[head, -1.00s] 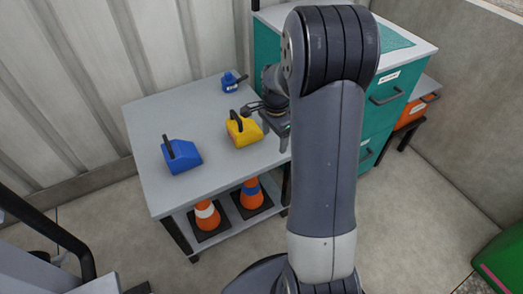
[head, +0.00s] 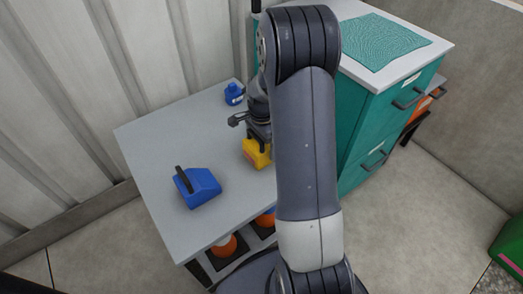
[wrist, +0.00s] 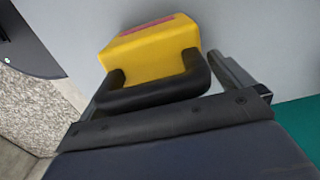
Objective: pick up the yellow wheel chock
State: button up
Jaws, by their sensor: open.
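The yellow wheel chock (head: 256,154) stands on the grey table, partly hidden by my gripper and arm in the head view. In the wrist view the yellow wheel chock (wrist: 155,52) shows a pink-red label on its top and a black handle (wrist: 152,93) on the near side. My gripper (head: 258,140) is open right at the chock. In the wrist view its fingers lie on the left and right of the handle. I cannot tell whether they touch it.
A blue wheel chock (head: 197,187) with a black handle stands on the grey table (head: 160,140) at the left. A small blue bottle-like item (head: 234,95) is at the back. Orange cones (head: 223,246) are on the lower shelf. A teal cabinet (head: 376,125) stands close at the right.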

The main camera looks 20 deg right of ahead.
jog(key=shift+c, duration=0.3)
jog(key=c, duration=1.1)
